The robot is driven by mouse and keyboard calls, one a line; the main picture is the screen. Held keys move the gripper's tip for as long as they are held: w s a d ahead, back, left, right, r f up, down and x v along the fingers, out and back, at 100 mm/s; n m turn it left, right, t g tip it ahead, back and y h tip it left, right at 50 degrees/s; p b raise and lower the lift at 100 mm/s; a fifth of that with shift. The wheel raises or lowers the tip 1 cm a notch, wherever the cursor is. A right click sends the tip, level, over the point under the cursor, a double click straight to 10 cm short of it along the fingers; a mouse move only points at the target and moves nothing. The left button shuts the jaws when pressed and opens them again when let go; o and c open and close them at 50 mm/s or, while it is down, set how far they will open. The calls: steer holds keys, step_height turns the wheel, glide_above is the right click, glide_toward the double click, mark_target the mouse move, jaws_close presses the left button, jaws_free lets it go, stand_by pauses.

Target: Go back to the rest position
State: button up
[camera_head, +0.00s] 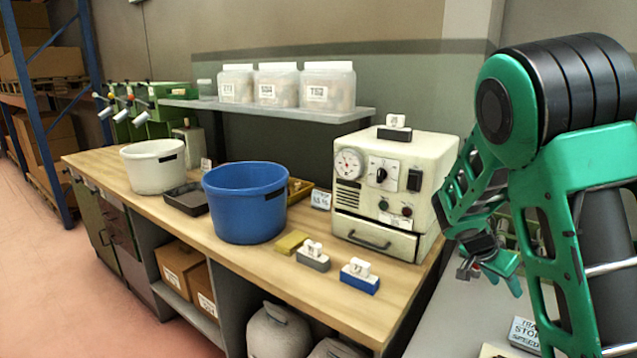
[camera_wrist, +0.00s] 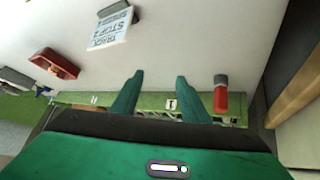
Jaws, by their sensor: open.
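My gripper (camera_wrist: 160,92) shows in the wrist view with its two green fingers spread apart and nothing between them. In the head view my green and black arm fills the right side, and my gripper (camera_head: 497,268) hangs low beside the white machine, partly hidden by the arm. It is over the pale surface at the lower right. I cannot tell its exact height above that surface.
A wooden bench holds a blue tub (camera_head: 243,215), a white tub (camera_head: 153,172), a cream machine (camera_head: 393,190) and small stamp-like blocks (camera_head: 360,280). The wrist view shows a sign (camera_wrist: 110,28), a red tray (camera_wrist: 55,63) and a red cylinder (camera_wrist: 220,97) near the fingers.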

steer(key=s+a+r+n+y, duration=0.2)
steer(key=s, duration=0.9)
steer(key=s+a+r+n+g+y, duration=0.1)
steer(key=s+a+r+n+y, duration=0.1)
steer(key=s, duration=1)
steer(key=s+a+r+n+y, duration=0.2)
steer(key=s+r+y, duration=0.1)
steer(key=s, duration=0.8)
steer(key=shift+s+r+n+g+y, duration=0.3)
steer(key=shift+r+g+y, duration=0.1)
steer(key=shift+w+f, duration=0.25)
steer(key=shift+w, duration=0.35)
